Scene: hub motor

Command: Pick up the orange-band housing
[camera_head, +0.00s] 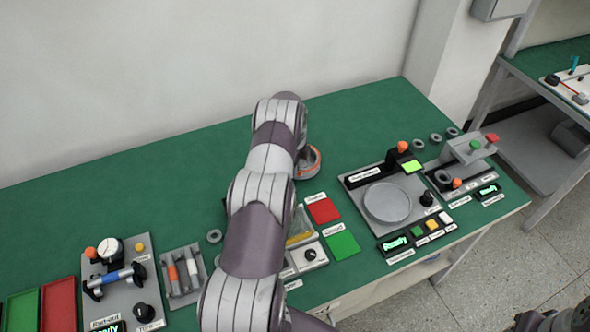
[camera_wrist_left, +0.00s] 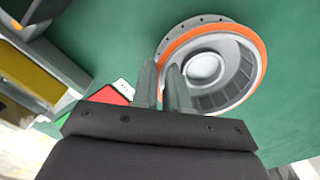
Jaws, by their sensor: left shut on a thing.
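The orange-band housing (camera_head: 309,163) is a grey round part with an orange band around its rim. In the head view it shows beside my left arm, partly hidden by it, at the back of the green bench. In the left wrist view the housing (camera_wrist_left: 208,68) shows its open face, with a hub in the middle. My left gripper (camera_wrist_left: 161,72) is shut on the left side of its rim, a finger on either side of the wall. I cannot tell whether the housing is clear of the bench. A dark part, likely of my right gripper (camera_head: 555,320), shows at the bottom right edge.
A red square (camera_head: 323,209) and a green square (camera_head: 342,245) lie in front of the housing. A grey fixture with a round plate (camera_head: 388,203) stands to the right. Red and green trays (camera_head: 58,305) and tool holders are at the left. The back left of the bench is clear.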

